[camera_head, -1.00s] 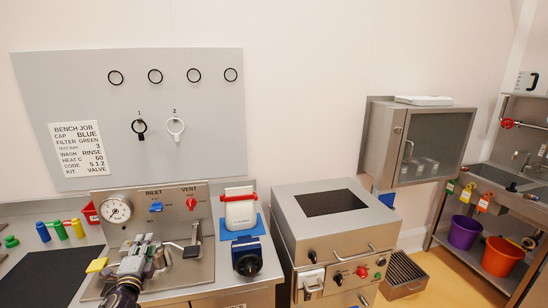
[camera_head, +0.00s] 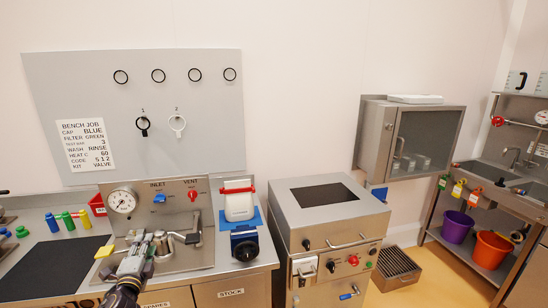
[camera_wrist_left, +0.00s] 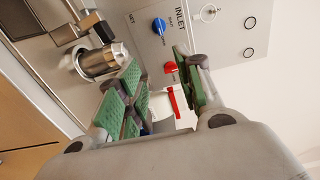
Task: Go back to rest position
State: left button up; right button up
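My left gripper (camera_head: 137,255) reaches in from the bottom left in the head view, over the bench in front of the gauge panel. In the left wrist view the left gripper (camera_wrist_left: 155,75) has two green-padded fingers apart with nothing held between them. A silver metal fitting (camera_wrist_left: 100,60) stands beside the fingers; I cannot tell if they touch it. The panel (camera_head: 177,200) carries a round gauge (camera_head: 123,201), a blue INLET valve (camera_head: 159,199) and a red VENT valve (camera_head: 192,195). My right gripper is not in view.
A white container (camera_head: 239,205) and a dark blue device (camera_head: 246,247) stand right of the panel. A steel hopper machine (camera_head: 325,215) is further right, with a wall cabinet (camera_head: 425,140) beyond. Several coloured bottles (camera_head: 68,221) and a black mat (camera_head: 55,262) lie left.

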pick_arm(q)
jog(key=s+a+f+n+g, duration=0.1)
jog(key=s+f+n+g, duration=0.1)
jog(key=f, duration=1)
jog(key=s+f+n+g, duration=0.1)
jog(key=s+f+g, duration=0.1)
jog(key=f, duration=1)
jog(key=s+d+f+n+g+h, duration=0.15)
jog(key=s+f, duration=0.35)
jog(key=f, duration=0.5)
jog(key=s+d+f+n+g, duration=0.1)
jog(key=s+f+n+g, duration=0.3)
jog(key=f, duration=0.6)
jog(key=s+d+f+n+g+h, duration=0.1)
jog(key=s+d+f+g, duration=0.15)
jog(key=s+f, duration=0.7)
jog(key=s+d+f+g, duration=0.1)
jog(key=s+d+f, duration=0.3)
jog(key=s+f, duration=0.55)
jog(key=s+d+f+n+g, duration=0.1)
jog(key=s+d+f, duration=0.2)
jog(key=s, duration=0.9)
jog(key=s+d+f+n+g+h, duration=0.1)
jog(key=s+d+f+n+g, duration=0.1)
jog(key=s, duration=1)
jog(key=shift+s+d+f+g, duration=0.3)
jog(key=shift+d+f, duration=0.5)
jog(key=shift+d, duration=0.35)
jog(key=shift+n+h, duration=0.25)
